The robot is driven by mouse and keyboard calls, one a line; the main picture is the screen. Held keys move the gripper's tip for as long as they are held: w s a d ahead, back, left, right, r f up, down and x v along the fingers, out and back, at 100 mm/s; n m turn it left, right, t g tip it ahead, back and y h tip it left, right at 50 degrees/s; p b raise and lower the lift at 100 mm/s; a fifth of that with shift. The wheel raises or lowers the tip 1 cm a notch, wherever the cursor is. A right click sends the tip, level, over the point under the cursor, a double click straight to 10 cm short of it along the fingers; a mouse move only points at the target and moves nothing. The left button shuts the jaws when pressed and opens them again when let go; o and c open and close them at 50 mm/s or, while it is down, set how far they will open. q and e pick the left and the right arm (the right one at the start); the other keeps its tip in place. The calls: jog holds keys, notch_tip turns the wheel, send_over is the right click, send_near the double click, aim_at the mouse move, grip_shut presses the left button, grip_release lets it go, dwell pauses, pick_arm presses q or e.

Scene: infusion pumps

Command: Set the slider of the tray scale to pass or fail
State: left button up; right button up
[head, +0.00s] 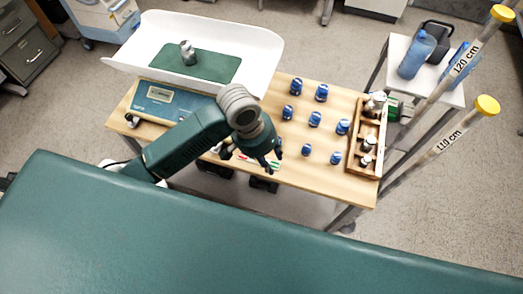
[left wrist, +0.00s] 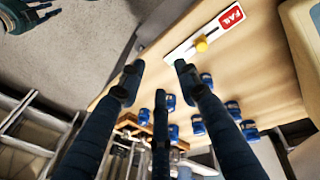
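The slider board (left wrist: 183,50) is a white strip on the wooden table, with a red FAIL label (left wrist: 231,17) at one end. Its yellow knob (left wrist: 201,44) sits around mid-strip, apart from the label. No PASS label is readable. In the head view the red label (head: 243,156) shows beside my left gripper (head: 268,157), which covers part of the board. In the left wrist view my left gripper (left wrist: 158,67) has its fingers spread, empty, near the board. The scale (head: 165,101) carries a white tray (head: 253,42) with a grey bottle (head: 187,52) on a green mat. A dark gripper-like part, possibly my right gripper, shows upper left.
Several blue-capped vials (head: 315,118) stand on the wooden table (head: 305,172). A wooden box (head: 379,135) with bottles is at its right end. Two yellow-capped poles (head: 487,106) rise at the right. A teal padded surface (head: 200,235) fills the foreground.

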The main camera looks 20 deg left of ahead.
pick_arm(q)
jog(key=w+a+r+g+y, duration=0.1)
jog(key=w+a+r+y, duration=0.1)
jog(key=w+a+r, duration=0.25)
jog(key=shift+n, duration=0.4)
jog(key=f, duration=1)
jog(key=shift+s+f, duration=0.25)
jog(key=shift+c, duration=0.2)
grip_shut()
jog(key=shift+d+p, duration=0.1)
jog(key=shift+p, duration=0.2)
